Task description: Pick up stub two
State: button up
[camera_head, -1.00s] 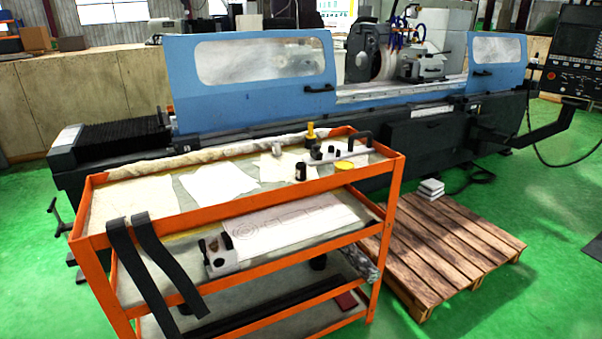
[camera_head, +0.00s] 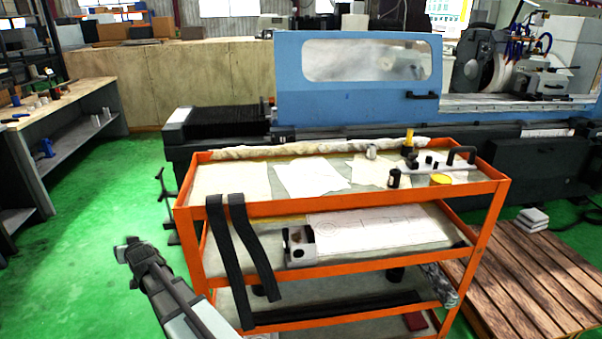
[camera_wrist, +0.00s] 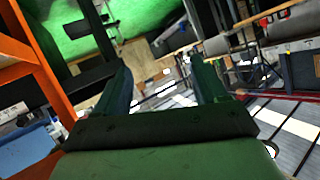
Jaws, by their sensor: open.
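Several small cylindrical pieces lie on the wooden-topped workbench (camera_head: 62,100) at the left of the head view, some metallic and some darker. On the orange cart's top stand a small silver cylinder (camera_head: 371,152) and a black cylinder (camera_head: 394,179). I cannot tell which piece is stub two. My gripper (camera_wrist: 164,82) shows in the wrist view with its two fingers apart and nothing between them. In the head view my arm reaches in from the bottom, left of the cart, well away from these pieces.
The orange cart (camera_head: 350,212) stands in the middle, with dark straps (camera_head: 228,262) hanging over its front. The blue grinder (camera_head: 350,100) is behind it. A wooden pallet (camera_head: 530,275) lies at the right. Green floor (camera_head: 110,190) is open between workbench and cart.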

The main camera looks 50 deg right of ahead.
jog(key=w+d+r+m+t+h, duration=0.1)
jog(key=w+d+r, duration=0.1)
jog(key=d+r, duration=0.3)
jog(key=w+d+r+m+t, duration=0.1)
jog(key=d+r, duration=0.1)
jog(key=r, duration=0.5)
jog(key=s+d+r+m+g+h, duration=0.1)
jog(key=s+d+r+m, duration=0.15)
jog(key=d, duration=0.65)
jog(key=s+d+r+m+g+h, duration=0.15)
jog(key=d+r, duration=0.25)
jog(key=d, duration=0.4)
jog(key=s+d+r+m+g+h, duration=0.1)
jog(key=s+d+r+h, duration=0.2)
jog(key=d, duration=0.6)
notch_tip(320, 180, up, 6)
jog(key=m+g+y, duration=0.4)
jog(key=m+g, duration=0.4)
jog(key=g, duration=0.4)
send_over(396, 171)
jog(key=w+a, duration=0.1)
jog(key=a, duration=0.3)
jog(key=x, duration=0.8)
jog(key=shift+w, duration=0.1)
jog(key=shift+s+x, duration=0.15)
jog(key=shift+x, duration=1.15)
jog(key=shift+s+x, duration=0.1)
jog(key=shift+x, duration=1.2)
